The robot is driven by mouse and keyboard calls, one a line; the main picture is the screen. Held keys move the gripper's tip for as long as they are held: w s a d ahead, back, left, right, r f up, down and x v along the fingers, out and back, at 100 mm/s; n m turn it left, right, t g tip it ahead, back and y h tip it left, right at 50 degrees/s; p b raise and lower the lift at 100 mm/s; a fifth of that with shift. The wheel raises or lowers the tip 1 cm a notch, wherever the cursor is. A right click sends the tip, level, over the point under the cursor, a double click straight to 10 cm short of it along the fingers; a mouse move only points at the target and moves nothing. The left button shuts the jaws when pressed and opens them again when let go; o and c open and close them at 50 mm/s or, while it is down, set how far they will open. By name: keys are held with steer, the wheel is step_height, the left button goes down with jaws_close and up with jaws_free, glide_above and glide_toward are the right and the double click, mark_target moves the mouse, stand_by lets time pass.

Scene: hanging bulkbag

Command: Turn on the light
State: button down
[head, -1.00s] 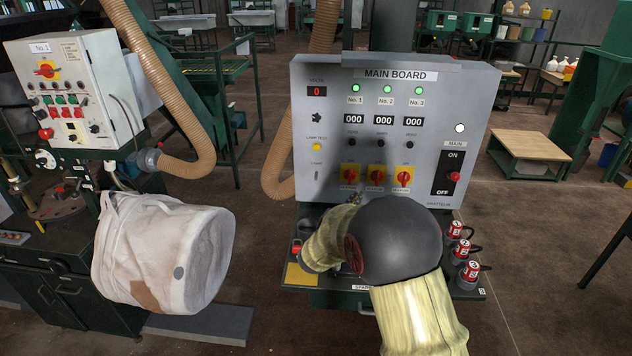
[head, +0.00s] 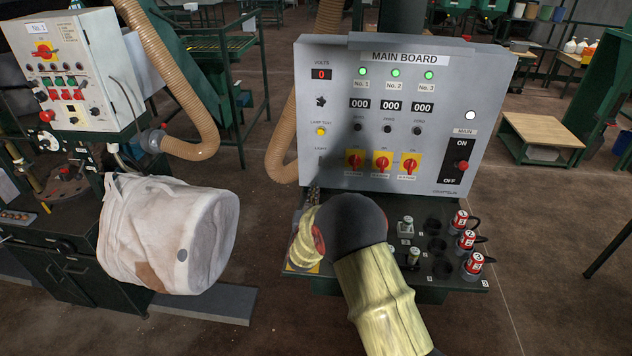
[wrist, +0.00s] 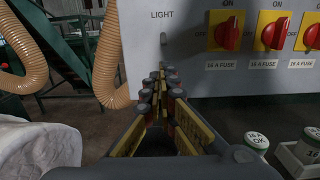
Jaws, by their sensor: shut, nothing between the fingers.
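The light switch is a small grey lever (wrist: 163,38) under the LIGHT label (wrist: 162,15) on the grey main board (wrist: 185,100). My gripper (wrist: 160,74) is shut and empty. In the wrist view its fingertips point at the board, just below the lever; I cannot tell whether they touch the board. In the head view my wrist hides most of the gripper, which lies low at the board's left side.
Three red rotary switches (head: 382,161) sit right of the light switch. A black MAIN switch (head: 460,161) is at the far right. Fuse holders and red fuses (head: 466,240) stand on the shelf below. A white bulk bag (head: 165,235) hangs at left, close to my gripper.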

mark_target(320, 161)
steer(key=w, duration=0.6)
steer(key=w+b, duration=0.1)
steer(key=w, duration=0.2)
steer(key=shift+w+d+r, duration=0.2)
steer(key=shift+r, duration=0.05)
